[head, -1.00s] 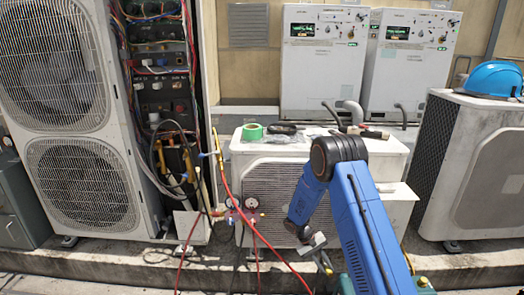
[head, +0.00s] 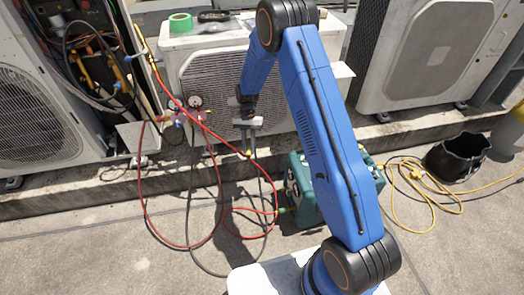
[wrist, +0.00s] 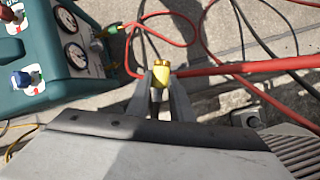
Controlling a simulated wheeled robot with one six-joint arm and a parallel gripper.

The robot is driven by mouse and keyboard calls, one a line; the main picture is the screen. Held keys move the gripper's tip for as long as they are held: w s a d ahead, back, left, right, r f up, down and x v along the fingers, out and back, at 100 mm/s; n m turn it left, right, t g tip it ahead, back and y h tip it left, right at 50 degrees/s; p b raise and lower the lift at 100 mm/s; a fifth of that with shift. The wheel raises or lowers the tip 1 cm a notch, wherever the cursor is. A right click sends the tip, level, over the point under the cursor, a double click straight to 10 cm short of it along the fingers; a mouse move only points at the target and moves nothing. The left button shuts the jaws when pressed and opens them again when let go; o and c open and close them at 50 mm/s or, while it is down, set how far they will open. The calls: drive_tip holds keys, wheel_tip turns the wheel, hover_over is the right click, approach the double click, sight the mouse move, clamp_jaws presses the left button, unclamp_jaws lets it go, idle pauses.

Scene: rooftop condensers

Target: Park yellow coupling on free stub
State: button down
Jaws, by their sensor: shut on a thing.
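My gripper (head: 250,146) hangs in front of the low white condenser, above the paving. It also shows in the wrist view (wrist: 161,88), its fingers closed around a yellow coupling (wrist: 161,74). The coupling shows as a small yellow spot below the fingers in the head view (head: 248,154). A red hose (wrist: 250,67) runs up to the coupling from the right in the wrist view; I cannot tell if it joins it. A gauge manifold (head: 192,112) with red and blue parts is left of my gripper. I cannot make out which fitting is the free stub.
A teal machine (head: 300,190) with gauges stands on the ground beside my arm. Red and black hoses loop over the paving at left. A yellow hose (head: 432,198) lies coiled at right near a black bucket (head: 457,157). The white condenser (head: 205,45) stands behind my gripper.

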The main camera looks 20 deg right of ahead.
drive_tip(key=w+a+r+m+t+y, duration=0.3)
drive_tip(key=w+r+m+t, duration=0.7)
drive_tip(key=r, duration=0.5)
drive_tip(key=shift+w+r+m+y, duration=0.3)
drive_tip(key=shift+w+m, duration=0.5)
drive_tip(key=shift+w, duration=0.25)
drive_tip(key=shift+a, duration=0.15)
drive_tip(key=shift+a, duration=2.25)
drive_tip(key=shift+a, duration=1.3)
drive_tip(key=c, duration=1.5)
unclamp_jaws()
drive_tip(key=shift+w, duration=0.1)
